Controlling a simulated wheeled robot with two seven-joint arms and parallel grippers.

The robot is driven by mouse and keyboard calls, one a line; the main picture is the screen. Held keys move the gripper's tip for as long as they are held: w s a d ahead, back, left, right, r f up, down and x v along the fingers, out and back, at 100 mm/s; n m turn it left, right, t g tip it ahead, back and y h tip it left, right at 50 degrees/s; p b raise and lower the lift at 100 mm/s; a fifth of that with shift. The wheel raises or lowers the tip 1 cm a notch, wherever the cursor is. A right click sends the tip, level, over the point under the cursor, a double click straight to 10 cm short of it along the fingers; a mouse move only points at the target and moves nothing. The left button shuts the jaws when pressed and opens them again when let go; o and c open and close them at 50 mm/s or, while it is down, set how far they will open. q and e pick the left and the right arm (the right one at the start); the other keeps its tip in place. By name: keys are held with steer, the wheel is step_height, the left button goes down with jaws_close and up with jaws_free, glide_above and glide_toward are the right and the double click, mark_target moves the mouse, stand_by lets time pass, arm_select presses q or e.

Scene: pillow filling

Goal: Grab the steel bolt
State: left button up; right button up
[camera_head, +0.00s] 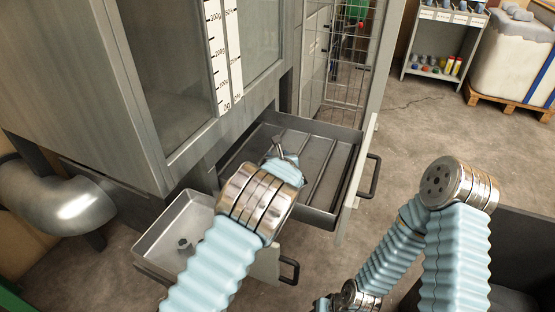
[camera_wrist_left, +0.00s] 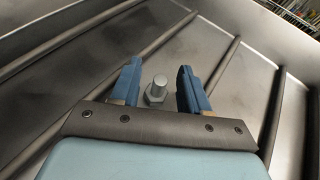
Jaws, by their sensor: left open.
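The steel bolt (camera_wrist_left: 157,90) stands upright in the left wrist view, its hex part low and its round shank pointing up. It sits between the two blue fingers of my left gripper (camera_wrist_left: 159,88), which is open with a gap on each side of the bolt. In the head view my left gripper (camera_head: 284,158) is inside the upper open drawer (camera_head: 335,168), mostly hidden behind my wrist. The bolt cannot be made out clearly there. My right arm is at the right of the head view, and its gripper is not visible.
The upper drawer has several raised ribs (camera_head: 325,172) and low side walls. A lower drawer (camera_head: 160,238) is also open and holds small dark pieces. A grey cabinet with a scale strip (camera_head: 218,60) rises behind. Open floor (camera_head: 430,115) lies to the right.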

arm_select(q)
steer(key=shift+w+f, duration=0.1)
steer(key=shift+w, duration=0.1)
jaws_close()
stand_by(0.3)
